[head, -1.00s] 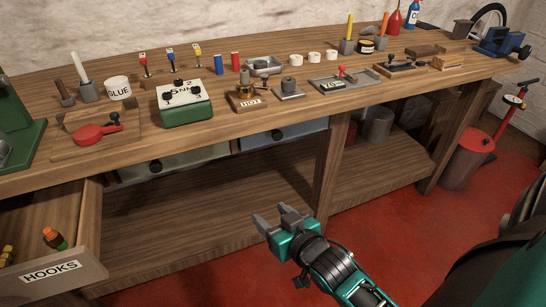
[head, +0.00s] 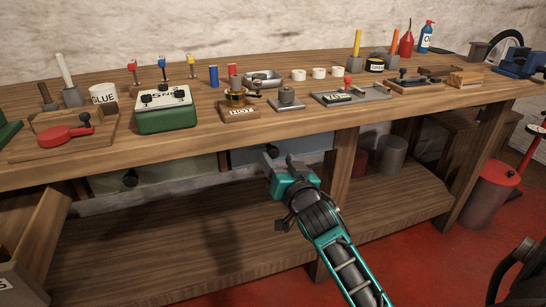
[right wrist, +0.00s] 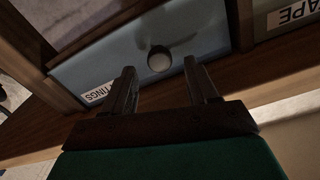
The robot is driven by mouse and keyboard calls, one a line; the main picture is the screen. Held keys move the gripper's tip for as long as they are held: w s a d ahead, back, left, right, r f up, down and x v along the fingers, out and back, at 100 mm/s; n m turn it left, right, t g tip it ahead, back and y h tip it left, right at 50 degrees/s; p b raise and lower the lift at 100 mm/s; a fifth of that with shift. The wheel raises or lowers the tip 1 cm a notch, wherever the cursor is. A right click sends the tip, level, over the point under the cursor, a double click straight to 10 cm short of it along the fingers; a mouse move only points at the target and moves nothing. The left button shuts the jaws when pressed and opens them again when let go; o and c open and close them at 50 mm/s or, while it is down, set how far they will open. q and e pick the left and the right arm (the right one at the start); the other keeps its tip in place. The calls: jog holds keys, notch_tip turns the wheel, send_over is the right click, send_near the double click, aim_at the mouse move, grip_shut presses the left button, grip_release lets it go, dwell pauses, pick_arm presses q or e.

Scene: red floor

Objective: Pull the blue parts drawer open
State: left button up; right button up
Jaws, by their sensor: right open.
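The blue parts drawer (head: 312,146) is under the bench top and looks closed. In the right wrist view its blue front (right wrist: 108,64) shows a round knob (right wrist: 159,62) and a partly hidden label ending in "TTINGS". My right gripper (head: 280,158) is in front of the drawer in the head view and hides its knob there. In the right wrist view the gripper (right wrist: 162,84) is open, its two fingers either side of the knob's line. The knob appears ahead of the fingertips; I cannot tell if they touch it. My left gripper is not in view.
A greenish drawer (head: 160,174) with a dark knob sits left of the blue one. An open wooden drawer (head: 38,228) juts out at far left. Below are a lower shelf (head: 150,255) and a bench leg (head: 338,180). A red bin (head: 488,195) stands at right.

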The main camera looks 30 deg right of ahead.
aim_at(274, 154)
jog(key=shift+b+x, duration=0.45)
jog(key=shift+x, duration=1.85)
grip_shut()
